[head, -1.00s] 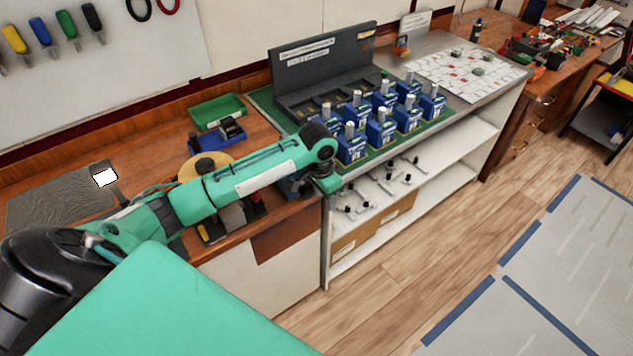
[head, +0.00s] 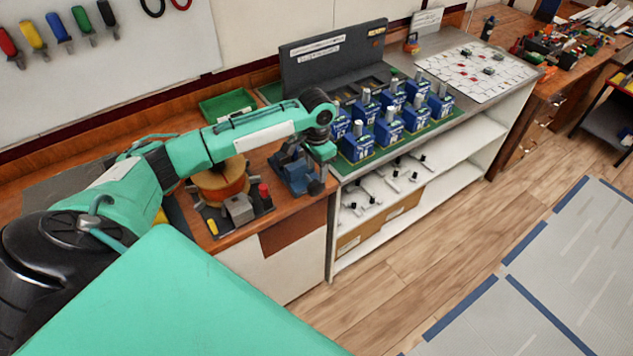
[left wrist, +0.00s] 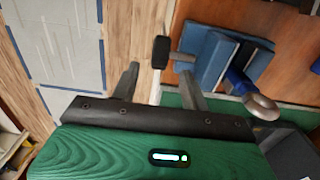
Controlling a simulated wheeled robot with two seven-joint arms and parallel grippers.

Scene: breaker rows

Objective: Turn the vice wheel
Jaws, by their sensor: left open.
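The blue bench vice (head: 289,174) stands at the right end of the wooden bench. Its dark wheel (head: 316,187) faces the front edge. My left arm reaches over from the left, with its wrist just above and beside the vice; the fingers are not clear in the head view. In the left wrist view the vice (left wrist: 212,58) is at upper right, and the black wheel (left wrist: 160,52) shows nearly edge-on. My left gripper (left wrist: 157,72) is open, with the wheel appearing between its two fingertips. Contact cannot be told. My right gripper is out of view.
Blue breakers (head: 388,132) stand in rows on a green mat on the metal bench to the right. A wire spool (head: 222,180) and a small tool tray sit left of the vice. A green bin (head: 228,105) is behind. The floor in front is clear.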

